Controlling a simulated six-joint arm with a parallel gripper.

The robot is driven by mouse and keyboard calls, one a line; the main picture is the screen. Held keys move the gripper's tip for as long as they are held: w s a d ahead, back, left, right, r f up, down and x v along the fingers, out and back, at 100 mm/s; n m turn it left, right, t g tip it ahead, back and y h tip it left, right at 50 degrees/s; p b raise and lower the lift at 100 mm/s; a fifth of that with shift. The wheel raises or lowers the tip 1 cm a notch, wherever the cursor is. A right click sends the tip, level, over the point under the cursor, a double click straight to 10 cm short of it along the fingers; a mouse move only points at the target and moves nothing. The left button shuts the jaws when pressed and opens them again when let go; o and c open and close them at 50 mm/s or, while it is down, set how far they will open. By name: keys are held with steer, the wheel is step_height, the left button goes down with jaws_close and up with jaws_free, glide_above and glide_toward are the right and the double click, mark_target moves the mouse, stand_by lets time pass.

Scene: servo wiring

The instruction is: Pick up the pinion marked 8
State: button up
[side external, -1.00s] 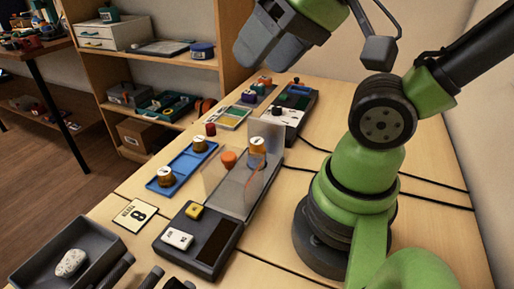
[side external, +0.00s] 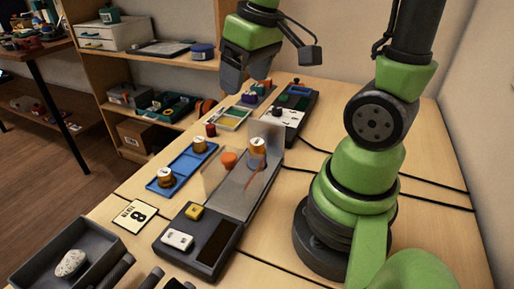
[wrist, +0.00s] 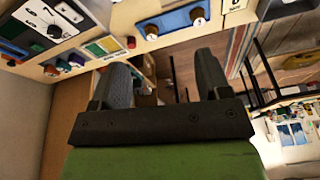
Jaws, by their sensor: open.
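Two orange-brown pinions with white tops, a front one (side external: 165,177) and a rear one (side external: 199,146), stand upright on a blue tray (side external: 182,165). Their top marks are too small to read. A card marked 8 (side external: 136,215) lies in front of the tray. A similar capped pinion (side external: 257,147) stands at the clear-walled fixture. My gripper (side external: 232,86) is open and empty, high above and behind the tray. In the wrist view its spread fingers (wrist: 163,75) show below the tray (wrist: 174,23), with two pinions (wrist: 151,31) (wrist: 197,17) on it.
Clear upright panels (side external: 220,172) and an orange knob (side external: 228,160) stand right of the tray. A small red piece (side external: 211,129) is just behind it. A dark button box (side external: 200,240) and a grey bin with a stone (side external: 70,263) are in front.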

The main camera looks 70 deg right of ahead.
steer(key=d+f+g, duration=0.1)
steer(key=d+f, duration=0.1)
steer(key=f, duration=0.1)
steer(key=d+f+n+g, duration=0.1)
steer(key=d+f, duration=0.1)
steer(key=f, duration=0.1)
steer(key=d+f+n+g, duration=0.1)
steer(key=d+f, duration=0.1)
steer(key=f, duration=0.1)
steer(key=shift+w+d+f, duration=0.1)
steer(key=shift+w+d, duration=0.25)
steer(key=shift+w, duration=0.05)
glide_above(257, 142)
step_height(257, 142, down, 4)
steer(key=shift+f, duration=0.2)
steer(key=shift+d+f, duration=0.1)
steer(key=shift+f, duration=2.7)
steer(key=c, duration=1)
steer(key=shift+r, duration=0.1)
steer(key=shift+c, duration=0.2)
